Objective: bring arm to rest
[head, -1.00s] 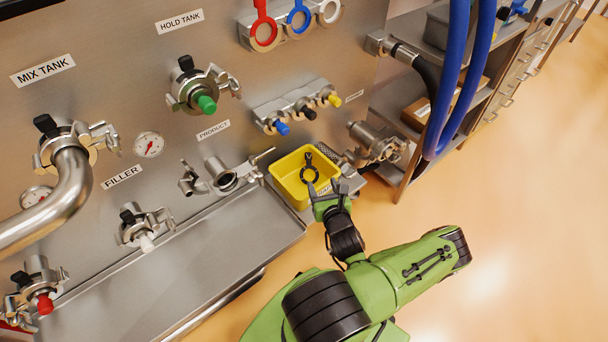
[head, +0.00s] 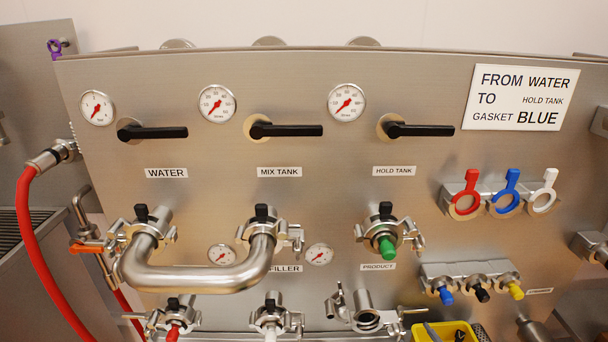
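My arm and gripper are outside the head view now, so the state of the fingers is hidden. The steel panel (head: 330,230) fills the view. A U-shaped pipe (head: 195,276) joins the WATER port and the MIX TANK port. The HOLD TANK port (head: 385,230) carries a green cap. Red (head: 467,191), blue (head: 507,190) and white (head: 545,192) gaskets hang on a rack at the right. The sign (head: 521,98) reads from WATER to HOLD TANK, gasket BLUE. The yellow bin (head: 420,332) is cut off at the bottom edge.
Three black valve handles, such as the one above HOLD TANK (head: 425,130), lie horizontal. Blue, black and yellow caps sit on a holder (head: 470,272). An open clamped port (head: 363,310) is below PRODUCT. A red hose (head: 35,240) hangs at the left.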

